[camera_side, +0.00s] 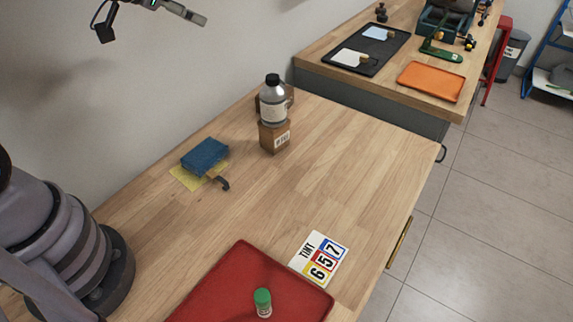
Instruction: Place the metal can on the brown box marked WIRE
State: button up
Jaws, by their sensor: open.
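The metal can (272,107), a silver bottle-shaped can with a black cap and a pale label, appears upright on top of a small brown box (270,142) near the back of the wooden table. The box has a white label on its right face, too small to read. My gripper (154,28) is at the upper left, partly cut off by the top edge. It is open and empty, well apart from the can and box.
A brown object (289,93) is partly hidden behind the can. A blue sponge-like block (204,154) and a yellow cloth (184,178) lie left. A red tray (235,275) with a green-capped bottle (263,302) and a TINT card (320,259) are in front. The table's middle is clear.

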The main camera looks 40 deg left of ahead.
jog(key=s+r+n+g, duration=0.1)
jog(key=s+r+g, duration=0.1)
jog(key=s, duration=0.9)
jog(key=s+r+n+g, duration=0.1)
jog(key=s+r+g, duration=0.2)
jog(key=s, duration=0.9)
jog(key=shift+s+a+y, duration=0.3)
jog(key=shift+a, duration=0.05)
